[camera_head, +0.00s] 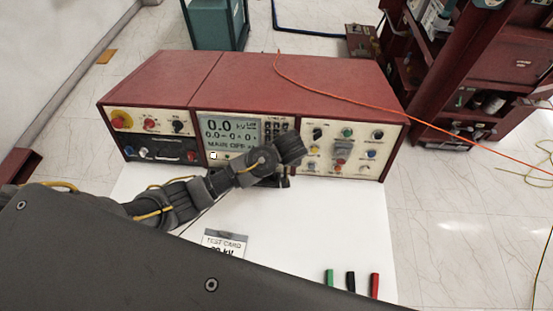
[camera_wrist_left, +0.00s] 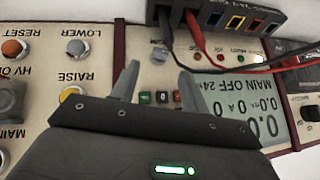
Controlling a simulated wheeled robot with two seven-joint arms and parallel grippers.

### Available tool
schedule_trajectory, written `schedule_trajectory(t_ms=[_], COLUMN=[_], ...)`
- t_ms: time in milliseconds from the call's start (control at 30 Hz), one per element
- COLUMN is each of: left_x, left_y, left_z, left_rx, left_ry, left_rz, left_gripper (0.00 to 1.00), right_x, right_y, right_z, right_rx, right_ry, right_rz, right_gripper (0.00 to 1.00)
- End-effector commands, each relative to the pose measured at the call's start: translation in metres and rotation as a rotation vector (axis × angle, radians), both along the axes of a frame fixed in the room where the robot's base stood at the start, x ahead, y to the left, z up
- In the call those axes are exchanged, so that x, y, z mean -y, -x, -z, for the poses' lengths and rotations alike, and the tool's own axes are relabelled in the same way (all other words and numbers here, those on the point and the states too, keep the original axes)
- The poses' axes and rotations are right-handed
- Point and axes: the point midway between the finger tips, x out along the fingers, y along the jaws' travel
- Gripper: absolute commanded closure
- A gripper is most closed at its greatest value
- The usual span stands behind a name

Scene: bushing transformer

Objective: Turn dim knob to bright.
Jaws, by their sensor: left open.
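The red console (camera_head: 250,80) stands on the white table with its front panel toward me. In the left wrist view, which shows the panel upside down, a small grey knob (camera_wrist_left: 159,53) sits below a dark terminal strip. I take it for the dim knob, but its label is too small to read. My left gripper (camera_wrist_left: 160,62) is open, its two fingers on either side of this knob; I cannot tell whether they touch it. In the head view my left gripper (camera_head: 278,181) is at the lower panel, just right of the screen, partly hidden by my wrist. My right gripper is not in view.
The lit screen (camera_head: 231,132) reads MAIN OFF. In the left wrist view, red and black leads run from the terminal strip (camera_wrist_left: 235,18). A test card (camera_head: 225,243) and green, black and red pieces (camera_head: 350,281) lie on the white table (camera_head: 300,230). An orange cable (camera_head: 340,97) crosses the console top.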

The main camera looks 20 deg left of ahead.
Motion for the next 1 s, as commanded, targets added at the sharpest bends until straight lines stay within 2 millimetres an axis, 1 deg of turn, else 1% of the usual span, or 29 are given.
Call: schedule_trajectory(t_ms=[100,200,300,467,733,767,1000], left_x=[-0.007,-0.01,-0.012,-0.015,-0.015,-0.015,-0.015], left_y=[-0.007,-0.012,-0.017,-0.02,-0.021,-0.021,-0.02], left_z=[0.019,0.034,0.044,0.053,0.054,0.054,0.054], left_rx=[-0.003,-0.003,-0.002,-0.001,0.0,0.0,0.0], left_ry=[-0.003,-0.003,-0.001,0.0,0.001,0.001,0.001], left_rz=[-0.002,-0.001,0.001,0.001,0.0,0.0,0.0], left_gripper=[0.55,0.55,0.55,0.55,0.55,0.57,0.89], right_x=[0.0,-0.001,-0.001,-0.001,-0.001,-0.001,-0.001], right_y=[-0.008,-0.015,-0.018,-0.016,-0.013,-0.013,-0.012], right_z=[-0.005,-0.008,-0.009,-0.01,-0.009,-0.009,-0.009], right_rx=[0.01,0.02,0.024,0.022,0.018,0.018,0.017], right_ry=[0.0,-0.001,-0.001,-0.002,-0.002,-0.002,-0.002], right_rz=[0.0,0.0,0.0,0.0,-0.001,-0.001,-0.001], right_gripper=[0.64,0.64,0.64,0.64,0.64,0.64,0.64])
